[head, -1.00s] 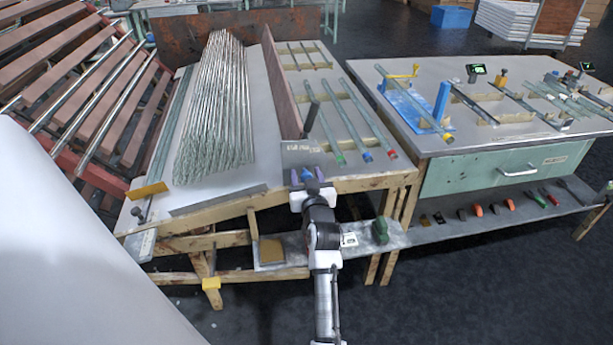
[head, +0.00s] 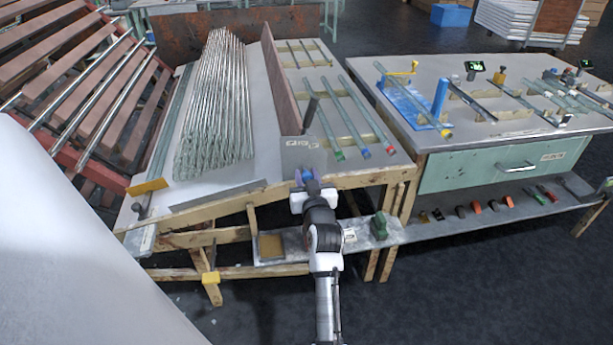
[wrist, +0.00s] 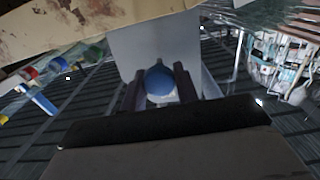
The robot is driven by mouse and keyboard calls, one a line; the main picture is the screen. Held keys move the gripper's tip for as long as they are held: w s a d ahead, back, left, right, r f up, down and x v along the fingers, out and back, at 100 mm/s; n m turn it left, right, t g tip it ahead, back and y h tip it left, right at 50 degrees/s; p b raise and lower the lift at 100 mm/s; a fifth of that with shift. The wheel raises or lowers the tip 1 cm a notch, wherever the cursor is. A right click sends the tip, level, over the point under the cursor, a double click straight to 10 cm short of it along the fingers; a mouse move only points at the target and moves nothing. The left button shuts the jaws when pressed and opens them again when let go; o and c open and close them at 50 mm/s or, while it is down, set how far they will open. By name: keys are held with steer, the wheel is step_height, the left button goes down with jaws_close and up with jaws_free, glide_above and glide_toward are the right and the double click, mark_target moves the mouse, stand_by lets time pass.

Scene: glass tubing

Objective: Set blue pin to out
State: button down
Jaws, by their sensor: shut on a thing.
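The blue pin (wrist: 160,80) shows as a round blue knob between the two dark fingers of my gripper (wrist: 159,88) in the wrist view. The fingers are shut on it. A pale upright plate (wrist: 152,35) stands right behind the knob. In the head view my gripper (head: 306,177) is at the front edge of the wooden table, against the grey plate (head: 318,158), which has white markings near its top.
Glass tubes with green, blue and red ends (head: 365,152) lie on the table right of a brown upright board (head: 283,85). A bundle of thin tubes (head: 215,110) lies to its left. A lower shelf (head: 295,243) is below my gripper. A second bench (head: 480,145) stands right.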

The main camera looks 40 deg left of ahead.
steer(key=c, duration=1.1)
jaws_free()
steer(key=b+v, duration=0.2)
steer(key=v, duration=1.1)
steer(key=shift+s+d+b, duration=0.25)
steer(key=shift+s+b, duration=0.05)
steer(key=shift+b, duration=0.05)
